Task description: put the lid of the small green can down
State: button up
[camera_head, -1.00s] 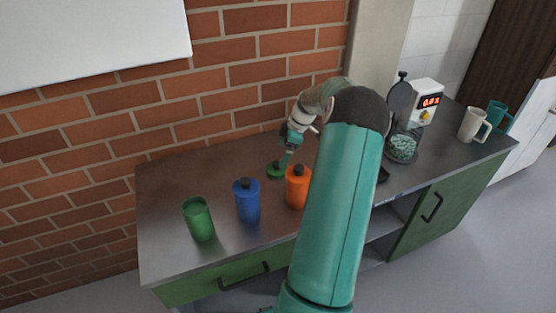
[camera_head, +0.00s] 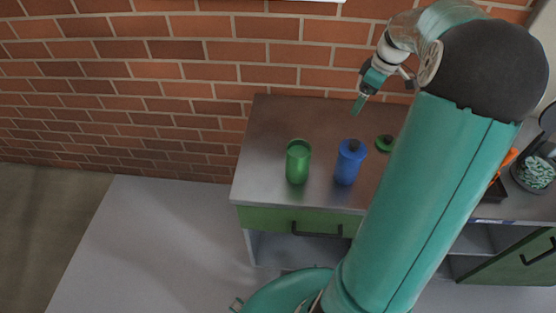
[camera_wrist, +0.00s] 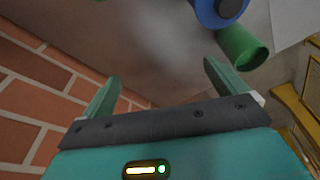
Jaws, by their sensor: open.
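The small green can (camera_head: 298,162) stands upright and open-topped on the countertop, near its left end. It also shows in the wrist view (camera_wrist: 243,48). The green lid (camera_head: 384,143), with a dark knob, lies on the countertop to the right of the blue can (camera_head: 349,165), apart from the green can. The blue can has its own dark-knobbed lid on; part of it shows in the wrist view (camera_wrist: 207,12). My gripper (camera_head: 358,106) is above the counter near the brick wall, clear of the lid. In the wrist view its fingers (camera_wrist: 163,84) are apart with nothing between them.
The brick wall (camera_head: 190,75) rises behind the counter (camera_head: 270,125). My arm hides the counter's middle. An orange thing (camera_head: 508,160), a black tray (camera_head: 493,192) and a container of pale green pieces (camera_head: 535,173) show at the right. The counter's back left is clear.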

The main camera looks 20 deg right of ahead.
jog(key=s+a+r+m+h, duration=0.15)
jog(key=a+r, duration=0.25)
jog(key=a, duration=0.7)
jog(key=s+a+r+m, duration=0.15)
jog(key=a+r, duration=0.25)
jog(key=a, duration=0.6)
jog(key=s+a+m+t, duration=0.3)
jog(key=s+a, duration=1)
jog(key=a, duration=0.1)
jog(key=shift+s+f, duration=0.35)
jog(key=shift+d+y, duration=0.1)
jog(key=shift+y, duration=0.15)
